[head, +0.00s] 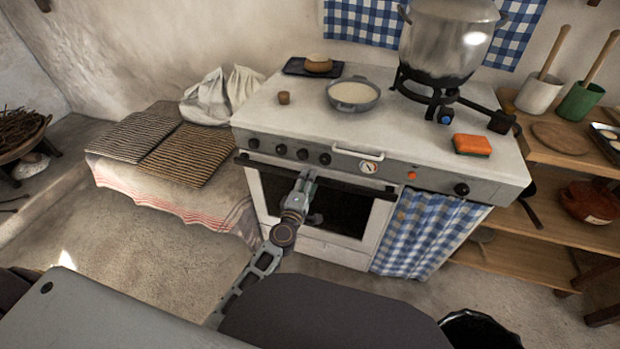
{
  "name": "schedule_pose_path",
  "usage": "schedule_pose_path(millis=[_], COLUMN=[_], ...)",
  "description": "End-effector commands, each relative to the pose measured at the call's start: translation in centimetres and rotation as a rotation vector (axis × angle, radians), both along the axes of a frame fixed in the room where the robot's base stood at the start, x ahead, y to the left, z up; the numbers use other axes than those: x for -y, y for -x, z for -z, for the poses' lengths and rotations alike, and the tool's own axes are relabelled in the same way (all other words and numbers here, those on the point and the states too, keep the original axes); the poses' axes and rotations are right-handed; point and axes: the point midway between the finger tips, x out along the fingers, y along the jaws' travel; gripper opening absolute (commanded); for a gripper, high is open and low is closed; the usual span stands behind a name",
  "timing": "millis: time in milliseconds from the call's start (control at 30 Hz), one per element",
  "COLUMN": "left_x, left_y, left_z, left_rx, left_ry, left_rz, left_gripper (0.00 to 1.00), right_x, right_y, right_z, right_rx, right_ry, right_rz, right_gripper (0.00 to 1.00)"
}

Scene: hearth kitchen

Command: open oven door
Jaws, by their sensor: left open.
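The white stove (335,117) stands in the middle of the head view. Its oven door (383,222) has a white frame and a dark window (345,212), and it looks closed and upright. A long dark bar handle (262,163) runs across the door's top. My left gripper (307,178) is open, with its fingertips at the handle, left of its middle. I cannot tell whether it touches the handle. The gripper and its arm hide part of the handle, the window and the door's lower left. My right gripper is not in view.
A large pot (445,40), a small pan (353,94) and an orange sponge (472,145) are on the stovetop. A cloth-covered bench (130,180) stands to the left, wooden shelves (545,225) to the right. Floor (325,262) shows before the oven.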

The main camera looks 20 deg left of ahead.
Motion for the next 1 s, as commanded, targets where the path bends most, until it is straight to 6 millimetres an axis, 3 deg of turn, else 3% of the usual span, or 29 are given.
schedule_pose_path(millis=[300, 700, 1000], left_x=[0.0, 0.1, 0.1], left_y=[-1.8, -2.1, -2.1], left_z=[0.0, 0.0, 0.0], left_rx=[0.0, 0.0, 0.0], left_ry=[0.0, 0.0, 0.0], left_rz=[-0.001, 0.0, 0.0], left_gripper=[0.5, 0.5, 0.11], right_x=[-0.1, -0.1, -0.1], right_y=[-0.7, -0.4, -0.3], right_z=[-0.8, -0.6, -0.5], right_rx=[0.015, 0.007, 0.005], right_ry=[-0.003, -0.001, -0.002], right_rz=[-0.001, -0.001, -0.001], right_gripper=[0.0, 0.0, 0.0])
